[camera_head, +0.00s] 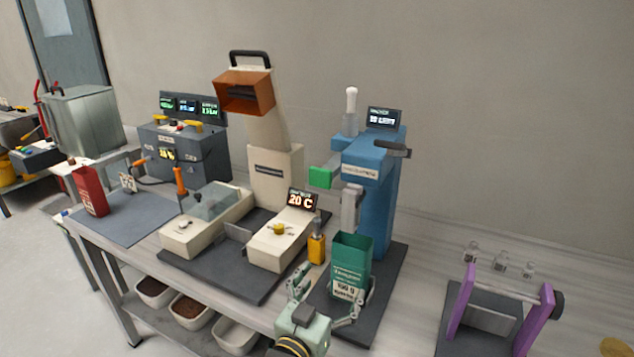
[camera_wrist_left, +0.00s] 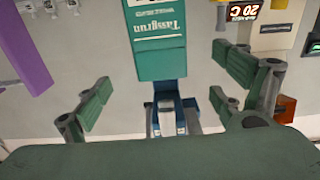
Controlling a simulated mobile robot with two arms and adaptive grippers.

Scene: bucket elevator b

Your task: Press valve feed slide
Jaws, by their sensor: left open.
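The blue press machine (camera_head: 372,190) stands at the right of the bench, with a small screen (camera_head: 384,118) on top. A bright green block (camera_head: 320,177) sticks out from its left side, and a dark handle (camera_head: 393,150) from its right. I cannot tell which part is the valve feed slide. A dark green bag (camera_head: 350,262) stands upright on the machine's dark base. My left gripper (camera_head: 328,292) is open, its fingers at either side of the bag's lower front. The left wrist view shows the bag (camera_wrist_left: 158,45) upside down, beyond the spread fingers (camera_wrist_left: 170,92).
An orange-and-yellow bottle (camera_head: 317,248) stands left of the bag. A cream machine (camera_head: 275,185) with a 20 C display is further left. A purple-sided stand (camera_head: 500,315) with small glass jars is at right. White bins (camera_head: 235,335) sit on the lower shelf.

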